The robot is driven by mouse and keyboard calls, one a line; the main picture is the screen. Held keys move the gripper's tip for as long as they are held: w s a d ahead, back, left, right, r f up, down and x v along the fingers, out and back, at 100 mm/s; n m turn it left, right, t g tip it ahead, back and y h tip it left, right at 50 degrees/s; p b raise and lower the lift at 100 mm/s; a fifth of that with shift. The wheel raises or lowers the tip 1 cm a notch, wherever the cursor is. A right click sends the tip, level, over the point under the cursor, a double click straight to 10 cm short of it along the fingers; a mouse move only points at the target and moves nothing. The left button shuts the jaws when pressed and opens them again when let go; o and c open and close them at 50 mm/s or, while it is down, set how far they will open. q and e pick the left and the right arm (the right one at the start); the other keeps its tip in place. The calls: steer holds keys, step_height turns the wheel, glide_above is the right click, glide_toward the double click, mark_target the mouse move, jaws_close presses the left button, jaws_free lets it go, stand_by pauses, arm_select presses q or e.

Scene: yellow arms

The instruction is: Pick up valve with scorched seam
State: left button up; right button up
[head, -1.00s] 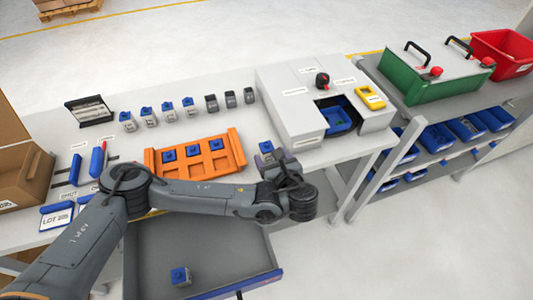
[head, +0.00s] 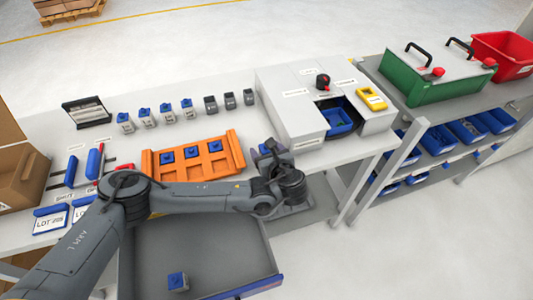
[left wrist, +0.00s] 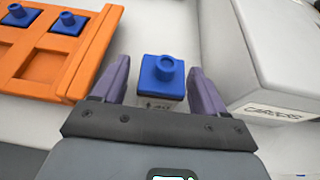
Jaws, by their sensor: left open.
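My left gripper (head: 268,150) is open over the table, between the orange tray and the white machine. In the left wrist view, its purple fingers (left wrist: 160,88) stand on either side of a blue-topped valve (left wrist: 162,77) with a pale, marked body. Gaps show between the valve and both fingers. In the head view this valve is mostly hidden by my gripper. Other valves with blue tops (head: 145,117) stand in a row at the back of the table. No scorched seam can be made out on any valve. My right gripper is not in view.
The orange tray (head: 236,148) holds several blue-topped valves. Grey-topped parts (head: 229,101) stand at the back. The white machine (head: 290,85) bounds the right side. A grey drawer (head: 215,255) below holds one blue-topped valve (head: 177,281). A cardboard box (head: 18,178) is at left.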

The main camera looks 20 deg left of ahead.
arm_select(q)
steer(key=c, duration=1.1)
